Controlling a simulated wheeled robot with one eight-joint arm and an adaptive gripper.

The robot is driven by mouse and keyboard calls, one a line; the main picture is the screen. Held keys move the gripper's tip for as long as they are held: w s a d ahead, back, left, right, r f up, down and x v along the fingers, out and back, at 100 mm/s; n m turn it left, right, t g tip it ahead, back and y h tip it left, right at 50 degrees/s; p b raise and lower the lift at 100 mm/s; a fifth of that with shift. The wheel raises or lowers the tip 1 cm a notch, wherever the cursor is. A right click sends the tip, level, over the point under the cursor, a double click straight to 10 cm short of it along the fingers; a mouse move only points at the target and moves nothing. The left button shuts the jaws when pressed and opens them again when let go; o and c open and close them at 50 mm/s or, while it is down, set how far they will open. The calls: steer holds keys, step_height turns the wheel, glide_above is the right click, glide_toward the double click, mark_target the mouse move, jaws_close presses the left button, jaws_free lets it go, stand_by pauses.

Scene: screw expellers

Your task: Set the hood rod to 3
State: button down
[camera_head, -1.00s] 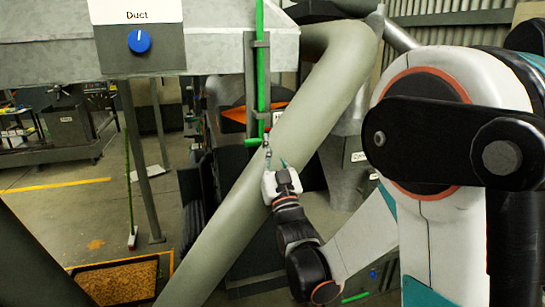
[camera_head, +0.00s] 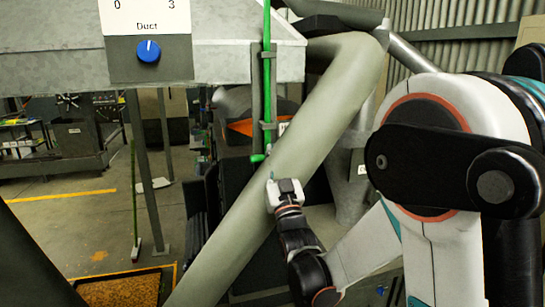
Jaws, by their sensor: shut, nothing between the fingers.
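A green vertical rod (camera_head: 266,75) runs down the side of the grey duct hood, through dark brackets, and ends in a short green handle (camera_head: 257,158) bent to the left. My gripper (camera_head: 270,178) is just below and to the right of the handle, in front of the thick grey-green pipe. Its fingers are small in the picture and look shut, with nothing between them. It appears apart from the handle. Whether the rod carries its own scale cannot be seen.
A blue knob (camera_head: 148,50) sits under a "Duct" label (camera_head: 145,18) showing 0 and 3. The thick diagonal pipe (camera_head: 310,120) lies close to my gripper. A tray of brown grain (camera_head: 120,288) is on the floor at lower left.

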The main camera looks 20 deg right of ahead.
step_height(320, 180, down, 10)
steer(key=b, duration=0.8)
steer(key=shift+f, duration=0.25)
